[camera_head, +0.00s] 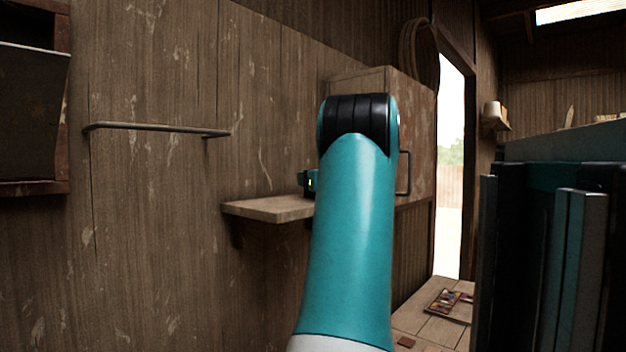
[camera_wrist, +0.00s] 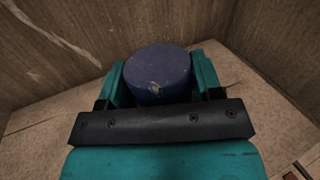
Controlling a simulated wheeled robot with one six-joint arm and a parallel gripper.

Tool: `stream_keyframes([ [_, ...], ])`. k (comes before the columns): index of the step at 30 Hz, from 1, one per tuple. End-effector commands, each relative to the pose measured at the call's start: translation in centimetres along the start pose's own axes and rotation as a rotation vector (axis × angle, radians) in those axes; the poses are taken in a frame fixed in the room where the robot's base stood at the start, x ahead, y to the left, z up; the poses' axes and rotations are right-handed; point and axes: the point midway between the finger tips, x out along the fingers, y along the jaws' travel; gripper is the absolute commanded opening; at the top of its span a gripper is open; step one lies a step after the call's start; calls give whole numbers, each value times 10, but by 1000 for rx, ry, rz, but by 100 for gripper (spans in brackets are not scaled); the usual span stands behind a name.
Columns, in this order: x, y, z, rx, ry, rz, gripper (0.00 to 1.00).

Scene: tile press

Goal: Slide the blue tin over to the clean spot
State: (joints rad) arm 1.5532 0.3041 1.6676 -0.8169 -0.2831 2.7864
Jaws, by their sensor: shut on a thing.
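The blue tin (camera_wrist: 158,68) stands on the wooden shelf (camera_wrist: 45,125) in the wrist view, seen from above, with a pale scuff on its top. My gripper (camera_wrist: 160,80) is shut on it, one teal finger on each side. In the head view, a small part of my gripper (camera_head: 308,182) shows over the shelf (camera_head: 265,209), left of my arm. My arm hides the tin and much of the shelf there. I cannot make out a clean spot in either view.
The plank wall (camera_head: 160,230) runs behind the shelf, and a wooden cabinet (camera_head: 414,130) stands at its right. A metal rail (camera_head: 160,128) is on the wall at left. Lower right, a bench (camera_head: 412,318) holds a tray of coloured pieces (camera_head: 443,300).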

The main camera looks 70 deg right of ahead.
Motion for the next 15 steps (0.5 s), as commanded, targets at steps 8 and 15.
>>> stream_keyframes([
  [8, -10, 3, -1, 1, 2, 4, 29],
  [15, -16, 3, -1, 1, 2, 7, 29],
])
